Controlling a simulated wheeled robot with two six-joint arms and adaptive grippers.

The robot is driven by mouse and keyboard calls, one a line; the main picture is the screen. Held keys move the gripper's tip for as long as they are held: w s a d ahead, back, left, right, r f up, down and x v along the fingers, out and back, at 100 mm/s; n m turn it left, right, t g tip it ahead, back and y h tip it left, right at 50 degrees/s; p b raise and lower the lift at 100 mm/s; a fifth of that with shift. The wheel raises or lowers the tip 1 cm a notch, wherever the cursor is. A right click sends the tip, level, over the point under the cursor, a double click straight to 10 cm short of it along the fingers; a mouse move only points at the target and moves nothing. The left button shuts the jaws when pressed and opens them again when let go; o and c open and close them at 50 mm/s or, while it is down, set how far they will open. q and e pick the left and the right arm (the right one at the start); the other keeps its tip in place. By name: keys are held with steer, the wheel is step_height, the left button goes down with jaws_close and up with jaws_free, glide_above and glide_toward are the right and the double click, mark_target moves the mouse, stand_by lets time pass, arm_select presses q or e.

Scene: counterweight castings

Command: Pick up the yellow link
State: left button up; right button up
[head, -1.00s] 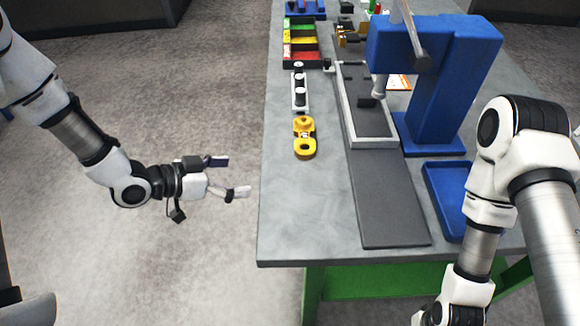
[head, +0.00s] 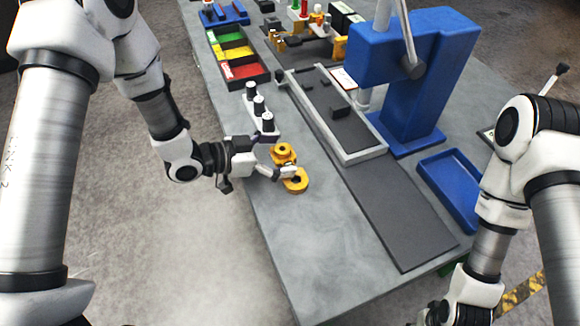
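The yellow link (head: 296,184) lies on the grey table near its left edge. It has a raised round boss at its far end and a ring at its near end. My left gripper (head: 281,156) reaches in from the left at the link. Its fingers are spread, one beyond the boss and one across the link's middle, with the boss between them. I cannot tell whether either finger touches the link. The near finger hides part of the link. My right arm comes in at the right; its gripper is out of the picture below.
A white block with black knobs (head: 262,114) stands just behind the link. A grey-framed tray (head: 363,155) and a dark mat (head: 405,220) lie to its right. A blue press (head: 415,85) and a blue tray (head: 450,187) are farther right. Coloured bins (head: 238,56) stand behind. The near table is clear.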

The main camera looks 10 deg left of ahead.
mark_target(281, 160)
arm_select(q)
steer(key=shift+s+r, duration=0.1)
steer(key=shift+s, duration=0.25)
steer(key=c, duration=1.1)
steer(key=shift+d, duration=0.15)
jaws_close()
steer(key=shift+r, duration=0.5)
step_height(281, 160, up, 9)
